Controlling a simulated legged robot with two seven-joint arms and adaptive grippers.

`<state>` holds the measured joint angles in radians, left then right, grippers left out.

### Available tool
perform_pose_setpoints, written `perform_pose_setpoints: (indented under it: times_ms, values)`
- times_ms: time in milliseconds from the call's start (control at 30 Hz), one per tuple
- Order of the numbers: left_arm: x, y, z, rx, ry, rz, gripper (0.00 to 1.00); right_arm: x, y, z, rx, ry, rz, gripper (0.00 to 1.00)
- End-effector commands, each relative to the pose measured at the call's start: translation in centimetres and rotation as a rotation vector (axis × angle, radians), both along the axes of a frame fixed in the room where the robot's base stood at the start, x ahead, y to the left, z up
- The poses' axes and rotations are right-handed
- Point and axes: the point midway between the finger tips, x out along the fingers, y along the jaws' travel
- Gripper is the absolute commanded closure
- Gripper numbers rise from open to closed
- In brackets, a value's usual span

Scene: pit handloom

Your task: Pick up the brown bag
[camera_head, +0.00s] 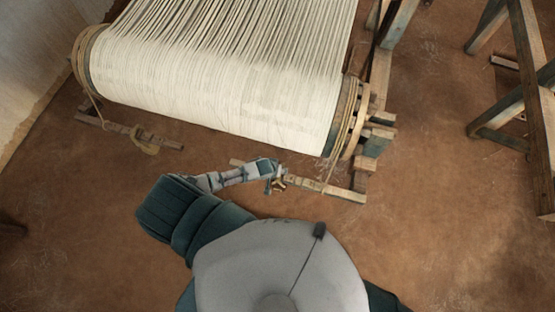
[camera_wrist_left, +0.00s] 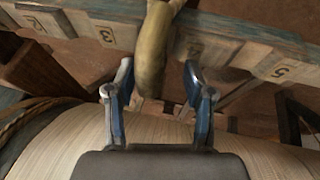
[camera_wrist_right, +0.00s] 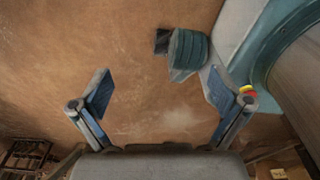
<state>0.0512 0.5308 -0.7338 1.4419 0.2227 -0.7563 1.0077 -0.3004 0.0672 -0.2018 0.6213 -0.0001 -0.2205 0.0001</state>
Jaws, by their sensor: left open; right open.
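A tan-brown limp thing, which may be the brown bag, hangs over a numbered wooden bar in the left wrist view (camera_wrist_left: 153,45). Its lower end reaches between the fingers of my left gripper (camera_wrist_left: 158,78), which is open and not closed on it. In the head view my left gripper (camera_head: 273,180) is at the bar, beside a small tan shape (camera_head: 279,184). A similar tan-brown bundle (camera_head: 147,145) hangs on another bar at the left. My right gripper (camera_wrist_right: 156,88) is open and empty above bare floor, outside the head view.
The loom's warp roll (camera_head: 225,85) with pale threads fills the top middle. The numbered wooden bar (camera_head: 315,186) sticks out below its right end. A wooden frame (camera_head: 535,110) stands at the right. The brown floor (camera_head: 430,210) is clear at the lower right.

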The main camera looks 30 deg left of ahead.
Motion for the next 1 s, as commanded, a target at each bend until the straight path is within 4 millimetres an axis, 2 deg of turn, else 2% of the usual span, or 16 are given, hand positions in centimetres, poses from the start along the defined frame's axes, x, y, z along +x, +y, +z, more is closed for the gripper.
perform_pose_setpoints:
  times_ms: [67,200,300,567,833,1000]
  values:
    - [0.0,-0.2,0.1,-0.001,0.000,0.000,0.47,0.0,-0.1,0.0,-0.001,0.000,0.001,0.00]
    - [0.0,-0.2,0.1,-0.001,0.000,0.001,0.80,0.0,-0.7,0.0,-0.009,0.000,0.003,0.00]
    - [0.0,0.1,0.0,-0.005,0.000,0.000,1.00,0.0,-1.5,0.1,-0.017,0.000,0.005,0.00]
    - [0.1,0.4,0.0,-0.009,-0.002,-0.001,1.00,0.0,-2.4,0.1,-0.028,0.000,0.004,0.00]
    - [0.1,0.5,0.3,0.000,-0.001,0.001,1.00,0.0,-0.1,0.1,-0.002,0.001,-0.001,0.00]
    - [0.1,0.3,1.6,-0.001,-0.003,0.001,1.00,0.0,-0.2,0.2,-0.002,0.001,0.002,0.00]
